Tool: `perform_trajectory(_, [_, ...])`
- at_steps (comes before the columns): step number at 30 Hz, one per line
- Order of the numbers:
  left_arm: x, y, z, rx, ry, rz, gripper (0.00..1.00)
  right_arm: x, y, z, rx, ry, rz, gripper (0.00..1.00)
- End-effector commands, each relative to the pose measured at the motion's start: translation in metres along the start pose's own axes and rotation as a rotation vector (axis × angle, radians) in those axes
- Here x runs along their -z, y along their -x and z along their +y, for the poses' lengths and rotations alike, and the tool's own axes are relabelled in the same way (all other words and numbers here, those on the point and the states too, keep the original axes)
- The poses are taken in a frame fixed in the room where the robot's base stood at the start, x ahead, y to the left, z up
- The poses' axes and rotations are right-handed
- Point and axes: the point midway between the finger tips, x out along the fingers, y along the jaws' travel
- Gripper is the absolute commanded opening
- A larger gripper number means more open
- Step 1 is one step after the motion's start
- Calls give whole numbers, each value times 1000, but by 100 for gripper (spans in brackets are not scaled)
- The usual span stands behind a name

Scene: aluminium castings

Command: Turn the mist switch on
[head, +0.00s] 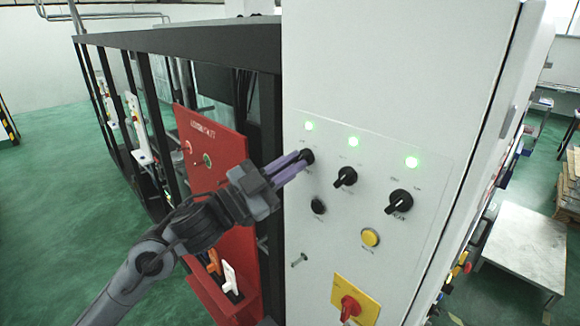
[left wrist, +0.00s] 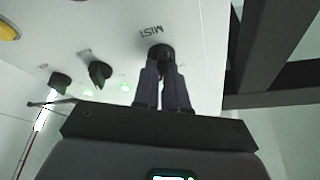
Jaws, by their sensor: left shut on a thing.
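The mist switch (head: 307,156) is a black rotary knob at the upper left of the white cabinet's control panel. In the left wrist view, the fingers (left wrist: 161,72) close on both sides of the knob (left wrist: 161,51), beside the printed word MIST. The fingers hide much of the knob, so I cannot tell its exact angle. My right gripper is not in view.
Two other black knobs, a middle one (head: 345,177) and a right one (head: 399,201), share the panel. Below are a yellow button (head: 370,237) and a red switch on a yellow plate (head: 349,306). A red panel (head: 212,160) and dark frame stand left of the cabinet.

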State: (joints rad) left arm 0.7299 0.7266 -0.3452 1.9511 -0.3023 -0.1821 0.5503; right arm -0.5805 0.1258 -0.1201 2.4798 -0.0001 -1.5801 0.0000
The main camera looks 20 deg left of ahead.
Motion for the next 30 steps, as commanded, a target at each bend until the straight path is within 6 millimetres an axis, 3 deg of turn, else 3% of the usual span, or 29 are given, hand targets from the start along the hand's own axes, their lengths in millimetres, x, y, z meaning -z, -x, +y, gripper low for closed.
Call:
perform_trajectory(12, [0,0,0,-2,-7,-1,0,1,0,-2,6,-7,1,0])
perform_trajectory(13, [0,0,0,-2,-7,-1,15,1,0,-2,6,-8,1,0])
perform_trajectory(18, [0,0,0,-2,-7,0,37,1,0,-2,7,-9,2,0])
perform_trajectory(30, [-2,8,1,-3,-6,-1,37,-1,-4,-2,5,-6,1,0])
